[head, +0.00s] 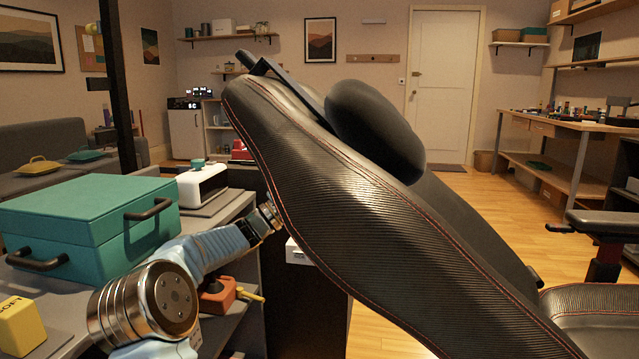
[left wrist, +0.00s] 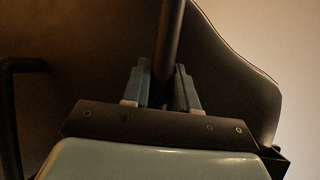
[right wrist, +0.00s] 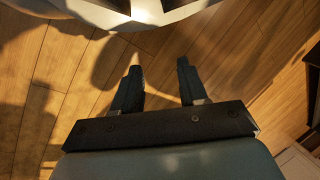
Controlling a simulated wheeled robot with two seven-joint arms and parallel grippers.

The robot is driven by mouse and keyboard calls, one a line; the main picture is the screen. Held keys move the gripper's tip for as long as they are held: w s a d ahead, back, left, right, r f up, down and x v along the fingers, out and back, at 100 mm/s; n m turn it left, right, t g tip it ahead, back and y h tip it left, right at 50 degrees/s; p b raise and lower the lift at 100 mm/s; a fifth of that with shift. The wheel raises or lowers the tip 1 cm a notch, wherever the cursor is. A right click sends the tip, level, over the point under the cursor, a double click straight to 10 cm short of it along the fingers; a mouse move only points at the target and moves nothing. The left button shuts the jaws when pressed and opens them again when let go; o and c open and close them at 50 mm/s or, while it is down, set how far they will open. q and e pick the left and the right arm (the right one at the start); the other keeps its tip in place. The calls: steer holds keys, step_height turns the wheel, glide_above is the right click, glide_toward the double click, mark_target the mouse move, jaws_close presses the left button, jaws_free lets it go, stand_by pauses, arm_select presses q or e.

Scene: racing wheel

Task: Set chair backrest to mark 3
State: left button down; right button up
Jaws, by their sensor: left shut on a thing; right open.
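The black chair backrest (head: 340,205) with red stitching fills the middle of the head view and leans back toward the upper left. A dark headrest pad (head: 375,130) sits on its front. My left arm reaches to the backrest's left edge, and its gripper is hidden there. In the left wrist view my left gripper (left wrist: 160,67) is shut on a dark round bar (left wrist: 170,25) beside the backrest's dark panel (left wrist: 235,85). My right gripper (right wrist: 159,66) is open and empty above the wooden floor. No numbered marks can be seen.
A teal box (head: 75,235) with dark handles and a white appliance (head: 203,185) stand on the left bench. The chair's armrest (head: 605,222) is at the right. Open floor (head: 480,200) lies behind the chair.

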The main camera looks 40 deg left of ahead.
arm_select(q)
steer(key=c, duration=1)
jaws_free()
steer(key=shift+w+d, duration=0.1)
steer(key=shift+o, duration=0.2)
steer(key=shift+s+a+f+b, duration=0.2)
steer(key=shift+s+f+b, duration=0.1)
steer(key=shift+b, duration=0.1)
steer(key=b+v, duration=0.4)
steer(key=v, duration=0.2)
steer(key=shift+s+b, duration=0.25)
steer(key=shift+b, duration=0.05)
steer(key=shift+f, duration=0.1)
